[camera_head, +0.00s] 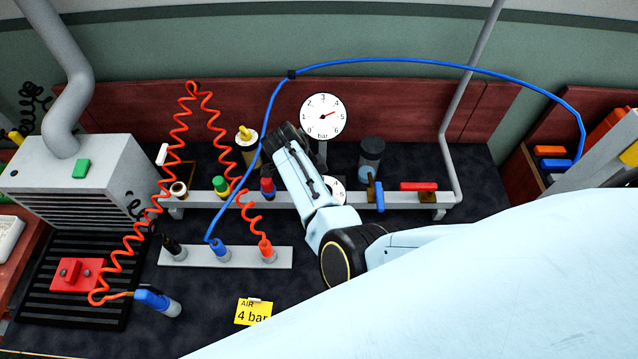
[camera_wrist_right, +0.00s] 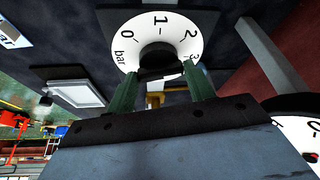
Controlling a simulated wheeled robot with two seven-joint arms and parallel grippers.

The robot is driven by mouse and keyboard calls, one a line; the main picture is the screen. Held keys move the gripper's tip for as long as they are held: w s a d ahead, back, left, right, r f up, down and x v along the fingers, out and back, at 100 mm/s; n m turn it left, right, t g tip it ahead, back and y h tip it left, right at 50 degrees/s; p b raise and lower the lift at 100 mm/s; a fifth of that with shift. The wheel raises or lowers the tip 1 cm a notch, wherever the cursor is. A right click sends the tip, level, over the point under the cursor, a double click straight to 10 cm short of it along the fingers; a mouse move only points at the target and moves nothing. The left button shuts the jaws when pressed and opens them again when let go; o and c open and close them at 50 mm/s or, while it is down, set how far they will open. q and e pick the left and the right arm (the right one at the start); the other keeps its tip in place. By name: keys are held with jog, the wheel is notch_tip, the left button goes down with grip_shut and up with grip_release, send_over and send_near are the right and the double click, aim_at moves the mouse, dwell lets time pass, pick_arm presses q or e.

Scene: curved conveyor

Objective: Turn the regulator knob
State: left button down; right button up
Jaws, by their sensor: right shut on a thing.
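The regulator knob (camera_wrist_right: 157,58) is black and sits in the middle of a white round dial (camera_wrist_right: 125,30) marked 0, 1, 2, 3 and bar. In the right wrist view, my right gripper (camera_wrist_right: 160,80) has its green fingers on either side of the knob, shut on it. In the head view, part of the white dial (camera_head: 337,187) shows beside my right wrist; the knob and fingertips are hidden behind my arm. A white pressure gauge (camera_head: 323,116) stands above, its red needle pointing upper right, roughly between 4 and 5. My left gripper is not in view.
A yellow card (camera_head: 253,312) reads AIR 4 bar. Left of my arm are a grey rail (camera_head: 205,199), coiled red hose (camera_head: 178,135) and blue hose (camera_head: 268,110). A dark-topped cylinder (camera_head: 371,157) and blue lever (camera_head: 379,195) stand close on the right.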

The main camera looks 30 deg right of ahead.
jog(key=o, duration=1)
jog(key=shift+r, duration=0.1)
jog(key=shift+r+p, duration=0.9)
notch_tip(320, 180, up, 8)
jog(key=p, duration=0.6)
jog(key=shift+w+d, duration=0.1)
